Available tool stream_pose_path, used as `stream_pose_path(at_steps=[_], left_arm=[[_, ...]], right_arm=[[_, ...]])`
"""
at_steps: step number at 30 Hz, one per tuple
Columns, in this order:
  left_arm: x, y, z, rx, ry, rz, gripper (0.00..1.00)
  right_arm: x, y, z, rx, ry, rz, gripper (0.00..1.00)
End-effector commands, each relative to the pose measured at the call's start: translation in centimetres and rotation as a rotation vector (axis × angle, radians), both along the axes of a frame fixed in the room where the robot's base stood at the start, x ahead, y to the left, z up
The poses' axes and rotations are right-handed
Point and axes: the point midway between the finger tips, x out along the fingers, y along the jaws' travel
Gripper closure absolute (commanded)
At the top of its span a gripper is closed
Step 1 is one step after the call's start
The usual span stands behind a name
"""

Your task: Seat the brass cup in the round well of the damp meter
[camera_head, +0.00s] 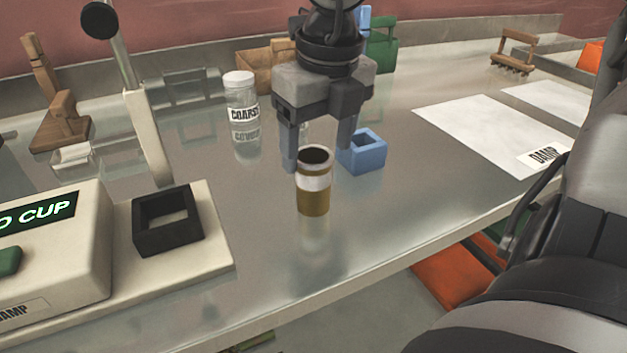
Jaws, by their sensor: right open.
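The brass cup (314,199), with a white band and a dark mouth, is upright on the metal bench near its front edge. My right gripper (317,157) points down from above, its jaws apart on either side of the cup's upper part in the picture. Whether a finger touches the cup I cannot tell. The damp meter (60,255) is at the left, with a green lit display ending in "O CUP". On its base plate is a black, square-looking holder (150,238) with an empty opening; no round well is clear. My left gripper is not in view.
A blue square block (362,160) stands close right of the right gripper. A jar labelled COARSE (240,92) stands behind left. The meter's upright lever (146,140) rises behind the holder. White sheets (480,125) lie at right. Bench is clear between cup and meter.

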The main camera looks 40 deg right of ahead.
Motion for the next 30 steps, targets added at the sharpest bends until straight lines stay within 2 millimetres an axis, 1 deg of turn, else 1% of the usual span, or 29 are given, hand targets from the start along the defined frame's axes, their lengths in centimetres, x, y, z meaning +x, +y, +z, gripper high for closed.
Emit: stream_pose_path(at_steps=[1,3,7,10,16,17,18,20,21,22,30], left_arm=[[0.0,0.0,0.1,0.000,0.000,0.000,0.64],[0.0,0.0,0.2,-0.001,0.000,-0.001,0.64],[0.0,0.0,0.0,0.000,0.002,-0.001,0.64],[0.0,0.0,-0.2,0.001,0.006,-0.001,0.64],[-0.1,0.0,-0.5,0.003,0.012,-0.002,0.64],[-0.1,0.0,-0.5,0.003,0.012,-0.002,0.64],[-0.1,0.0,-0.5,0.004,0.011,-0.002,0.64],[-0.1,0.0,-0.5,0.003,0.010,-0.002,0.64],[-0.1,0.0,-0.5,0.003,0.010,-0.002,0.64],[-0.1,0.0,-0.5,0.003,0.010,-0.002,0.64],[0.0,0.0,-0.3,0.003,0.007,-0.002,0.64]], right_arm=[[0.2,0.0,-0.9,0.000,0.008,0.001,0.30],[0.7,0.1,-1.9,0.000,0.008,0.001,0.30],[0.8,0.1,-3.5,0.001,0.005,0.001,0.30],[0.9,0.1,-3.9,0.001,0.001,0.001,0.30],[0.9,0.1,-3.9,0.001,0.001,0.001,0.30],[0.9,0.1,-3.9,0.001,0.001,0.001,0.38],[0.9,0.1,-3.9,0.001,0.001,0.001,0.49],[0.9,0.1,-3.9,0.001,0.001,0.000,0.66],[0.9,0.1,-3.9,0.001,0.001,0.000,0.77],[0.9,0.1,-3.9,0.001,0.001,0.000,0.80],[1.0,0.1,-3.7,0.001,-0.001,0.000,0.80]])
